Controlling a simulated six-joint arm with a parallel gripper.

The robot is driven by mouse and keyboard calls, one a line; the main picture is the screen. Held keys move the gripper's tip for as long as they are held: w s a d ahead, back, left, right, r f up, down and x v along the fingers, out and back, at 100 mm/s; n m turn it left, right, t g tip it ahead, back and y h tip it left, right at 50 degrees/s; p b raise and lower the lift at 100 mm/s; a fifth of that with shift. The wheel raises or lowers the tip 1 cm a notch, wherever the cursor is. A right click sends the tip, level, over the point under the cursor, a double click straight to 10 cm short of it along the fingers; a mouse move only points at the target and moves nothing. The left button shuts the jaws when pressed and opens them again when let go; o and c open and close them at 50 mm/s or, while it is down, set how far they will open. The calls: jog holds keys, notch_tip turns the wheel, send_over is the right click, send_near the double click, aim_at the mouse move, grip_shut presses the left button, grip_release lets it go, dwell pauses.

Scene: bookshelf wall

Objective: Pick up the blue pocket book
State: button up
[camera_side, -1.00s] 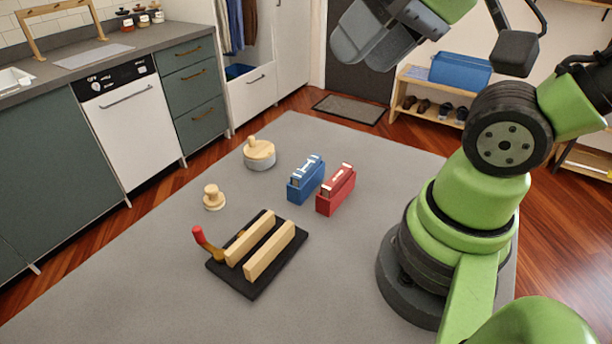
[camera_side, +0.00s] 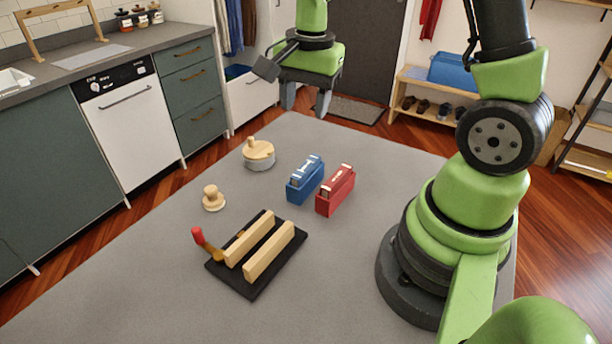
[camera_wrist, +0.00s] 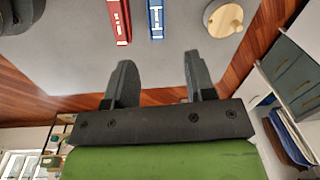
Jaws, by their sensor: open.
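The blue pocket book (camera_side: 306,180) stands upright on the grey table, close beside a red book (camera_side: 336,190) on its right. In the wrist view the blue book (camera_wrist: 156,18) shows at the top edge, partly cut off, with the red book (camera_wrist: 118,22) to its left. My gripper (camera_side: 305,108) is open and empty, pointing down above the far part of the table, beyond and higher than the books. In the wrist view its two fingers (camera_wrist: 158,72) are wide apart with nothing between them.
A round wooden-topped tin (camera_side: 260,156) stands left of the books. A small wooden knob (camera_side: 213,198) stands nearer. A black base with two wooden rails (camera_side: 252,290) and a red-tipped lever lies in front. The table's left front is bare.

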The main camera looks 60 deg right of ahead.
jog(key=m+g, duration=0.1)
jog(key=m, duration=0.1)
send_over(307, 165)
notch_tip(307, 165, down, 8)
jog(key=shift+a+r, duration=0.1)
jog(key=shift+r, duration=0.05)
jog(key=shift+f, duration=2.95)
grip_shut()
